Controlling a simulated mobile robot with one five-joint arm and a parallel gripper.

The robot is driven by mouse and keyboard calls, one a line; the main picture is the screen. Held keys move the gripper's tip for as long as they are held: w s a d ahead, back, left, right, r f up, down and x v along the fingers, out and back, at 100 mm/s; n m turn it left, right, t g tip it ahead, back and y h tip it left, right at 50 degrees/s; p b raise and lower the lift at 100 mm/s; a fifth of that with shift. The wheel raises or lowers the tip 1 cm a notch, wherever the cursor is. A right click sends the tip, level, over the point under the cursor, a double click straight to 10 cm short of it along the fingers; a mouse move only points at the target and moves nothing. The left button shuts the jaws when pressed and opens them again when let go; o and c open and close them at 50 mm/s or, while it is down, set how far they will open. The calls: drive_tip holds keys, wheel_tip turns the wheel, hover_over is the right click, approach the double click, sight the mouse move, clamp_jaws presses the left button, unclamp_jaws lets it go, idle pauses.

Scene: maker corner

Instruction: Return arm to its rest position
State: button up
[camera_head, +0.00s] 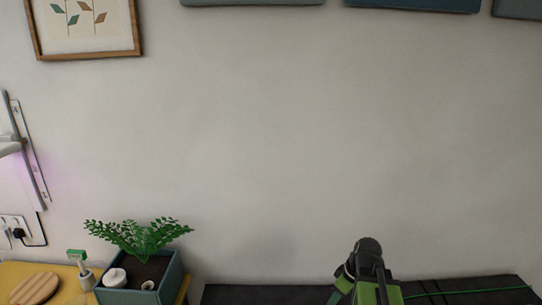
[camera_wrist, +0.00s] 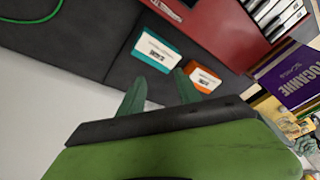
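My arm (camera_head: 367,278), green and black, rises at the lower right of the head view in front of the wall. My gripper's fingertips are not clearly seen there. In the wrist view my gripper (camera_wrist: 161,76) shows two dark green fingers with a gap between them. It is open and nothing shows between the fingers. Beyond the fingertips lie a teal box (camera_wrist: 157,50) and an orange box (camera_wrist: 201,77), both with white labels, on a dark surface (camera_wrist: 90,35). Whether the fingers touch them cannot be told.
A planter (camera_head: 145,292) with a fern stands on a yellow surface (camera_head: 68,272), lower left, near a round wooden board (camera_head: 34,288). The wall (camera_head: 260,150) is bare in the middle. A purple box (camera_wrist: 290,80) and a red surface (camera_wrist: 215,25) show in the wrist view.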

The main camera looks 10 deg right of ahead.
drive_tip(key=s+a+m+g+h, duration=0.2)
drive_tip(key=a+m, duration=0.5)
drive_tip(key=a, duration=0.7)
drive_tip(key=shift+s+a+f, duration=0.25)
drive_tip(key=shift+a+f, duration=0.1)
drive_tip(key=shift+f, duration=0.05)
